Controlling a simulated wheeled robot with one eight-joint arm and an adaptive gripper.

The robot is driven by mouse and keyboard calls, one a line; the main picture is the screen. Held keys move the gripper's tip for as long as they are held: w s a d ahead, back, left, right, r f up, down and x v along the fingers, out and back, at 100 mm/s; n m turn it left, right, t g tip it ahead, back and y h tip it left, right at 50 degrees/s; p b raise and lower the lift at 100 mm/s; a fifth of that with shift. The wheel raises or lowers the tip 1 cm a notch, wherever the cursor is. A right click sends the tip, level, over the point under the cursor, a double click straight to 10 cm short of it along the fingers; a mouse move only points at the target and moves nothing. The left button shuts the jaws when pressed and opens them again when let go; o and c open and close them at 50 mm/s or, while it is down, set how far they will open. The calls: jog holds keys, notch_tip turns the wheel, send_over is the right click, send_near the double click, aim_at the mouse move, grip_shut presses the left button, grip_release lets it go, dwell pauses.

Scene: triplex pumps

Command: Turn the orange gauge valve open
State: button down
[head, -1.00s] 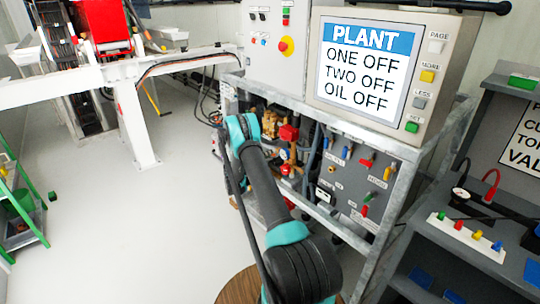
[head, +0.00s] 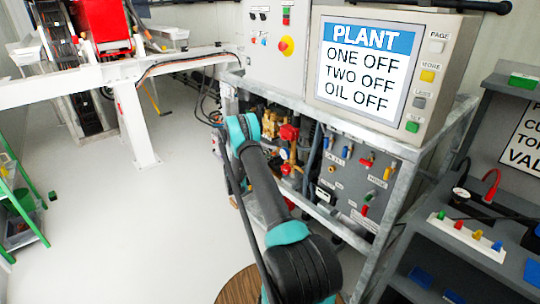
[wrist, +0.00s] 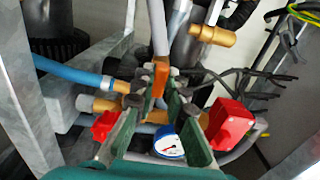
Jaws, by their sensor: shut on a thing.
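The orange gauge valve handle (wrist: 160,80) is upright in the middle of the wrist view, among brass fittings and hoses. My gripper (wrist: 161,84) has its dark green fingers on either side of the handle and is shut on it near the fingertips. A round white gauge with a blue rim (wrist: 168,145) shows below, between the fingers. In the head view my arm reaches into the pump frame, and the gripper itself is hidden there.
Red parts flank the fingers at the left (wrist: 105,125) and right (wrist: 230,122). A blue hose (wrist: 72,70) and a brass fitting (wrist: 215,34) are close by. In the head view a grey valve panel (head: 350,180) stands right of the arm.

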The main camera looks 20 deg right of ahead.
jog(key=shift+a, duration=0.1)
jog(key=c, duration=1.5)
grip_release()
jog(key=shift+c, duration=0.2)
jog(key=v, duration=1.2)
